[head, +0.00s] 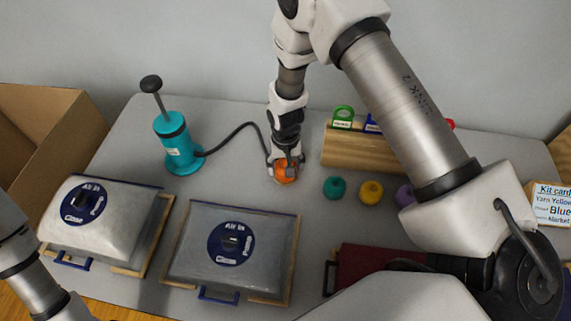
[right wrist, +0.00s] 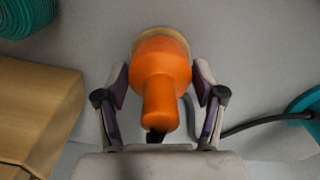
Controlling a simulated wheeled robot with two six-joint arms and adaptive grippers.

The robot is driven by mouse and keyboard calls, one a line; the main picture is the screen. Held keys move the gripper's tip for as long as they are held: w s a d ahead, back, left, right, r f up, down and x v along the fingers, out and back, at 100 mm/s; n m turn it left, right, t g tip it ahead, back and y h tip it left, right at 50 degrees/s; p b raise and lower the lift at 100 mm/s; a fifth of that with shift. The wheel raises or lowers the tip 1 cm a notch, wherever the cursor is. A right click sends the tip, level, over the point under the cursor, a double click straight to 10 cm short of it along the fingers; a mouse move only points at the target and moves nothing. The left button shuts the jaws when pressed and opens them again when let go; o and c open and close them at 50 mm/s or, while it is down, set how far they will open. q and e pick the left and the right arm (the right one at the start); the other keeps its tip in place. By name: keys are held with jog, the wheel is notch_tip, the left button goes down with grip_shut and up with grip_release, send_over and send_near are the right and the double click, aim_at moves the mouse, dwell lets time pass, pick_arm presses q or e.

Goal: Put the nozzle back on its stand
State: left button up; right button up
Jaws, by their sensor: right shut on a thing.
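The orange nozzle (head: 285,176) is at the middle of the table, at the end of a black hose (head: 238,132) from a teal hand pump (head: 177,143). My right gripper (head: 287,162) is shut on it from above. In the right wrist view the nozzle (right wrist: 160,80) sits between the two fingers (right wrist: 159,90), its wide end against a tan ring (right wrist: 150,34). I cannot tell if this ring is the stand or part of the nozzle. No separate stand shows clearly. My left arm shows at the lower left, but its gripper is out of view.
Two clear bags with round blue valves lie in wooden frames, one at left (head: 139,271) and one at front middle (head: 291,258). A wooden rack (head: 350,151) and teal, yellow and purple yarn balls (head: 371,191) are right of the nozzle. A cardboard box (head: 45,125) stands left.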

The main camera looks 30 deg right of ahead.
jog(key=o, duration=1.2)
notch_tip(320, 180, up, 12)
